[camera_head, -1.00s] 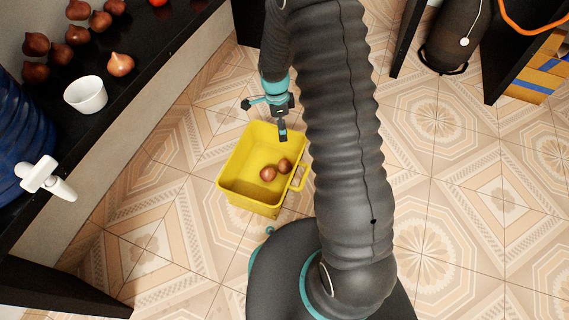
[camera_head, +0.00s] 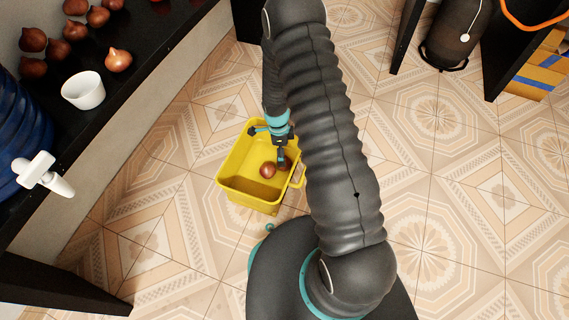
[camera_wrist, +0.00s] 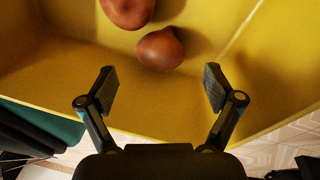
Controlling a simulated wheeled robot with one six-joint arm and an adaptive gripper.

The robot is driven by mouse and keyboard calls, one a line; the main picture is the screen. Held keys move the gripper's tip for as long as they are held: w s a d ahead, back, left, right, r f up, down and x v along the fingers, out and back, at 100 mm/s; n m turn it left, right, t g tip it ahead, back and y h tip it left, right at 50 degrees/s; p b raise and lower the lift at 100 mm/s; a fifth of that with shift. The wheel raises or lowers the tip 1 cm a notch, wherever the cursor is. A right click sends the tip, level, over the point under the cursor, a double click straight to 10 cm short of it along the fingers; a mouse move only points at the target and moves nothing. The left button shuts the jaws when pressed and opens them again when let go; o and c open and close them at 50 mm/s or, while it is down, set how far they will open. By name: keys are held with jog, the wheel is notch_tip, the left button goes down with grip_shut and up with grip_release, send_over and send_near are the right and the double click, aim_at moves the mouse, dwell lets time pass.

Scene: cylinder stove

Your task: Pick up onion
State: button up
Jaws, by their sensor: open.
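Two reddish-brown onions lie in the yellow bin (camera_head: 240,196) on the floor. One onion (camera_head: 267,170) shows clearly in the head view; the other (camera_head: 286,163) is partly hidden behind a finger. In the wrist view one onion (camera_wrist: 160,48) lies just ahead of the fingertips, centred between them, and the other onion (camera_wrist: 128,11) is farther off, cut by the top edge. My gripper (camera_head: 267,147) is over the bin's far part. In the wrist view my gripper (camera_wrist: 160,84) is open, with nothing between its fingers.
The bin's yellow walls surround the onions closely. A black counter (camera_head: 130,85) at the left holds several onions (camera_head: 118,60), a white cup (camera_head: 83,91) and a blue container (camera_head: 22,128). A dark cylinder (camera_head: 455,38) stands at the upper right. Tiled floor right of my arm is clear.

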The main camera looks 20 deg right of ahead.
jog(key=shift+s+f+b, duration=0.2)
jog(key=shift+f, duration=1.1)
jog(key=shift+s+f+b, duration=0.2)
jog(key=shift+f, duration=1.1)
jog(key=c, duration=1.4)
notch_tip(320, 180, up, 10)
jog(key=shift+r+p, duration=0.1)
jog(key=shift+p, duration=0.6)
jog(key=shift+a, duration=0.1)
jog(key=a+r+p, duration=0.2)
jog(key=a+r, duration=0.4)
jog(key=shift+s+d+f+b, duration=0.15)
jog(key=shift+f+b, duration=0.6)
jog(key=shift+f, duration=0.8)
jog(key=shift+s+d+f+b, duration=0.15)
jog(key=shift+f+b, duration=0.55)
jog(key=shift+f, duration=0.85)
jog(key=shift+a, duration=0.1)
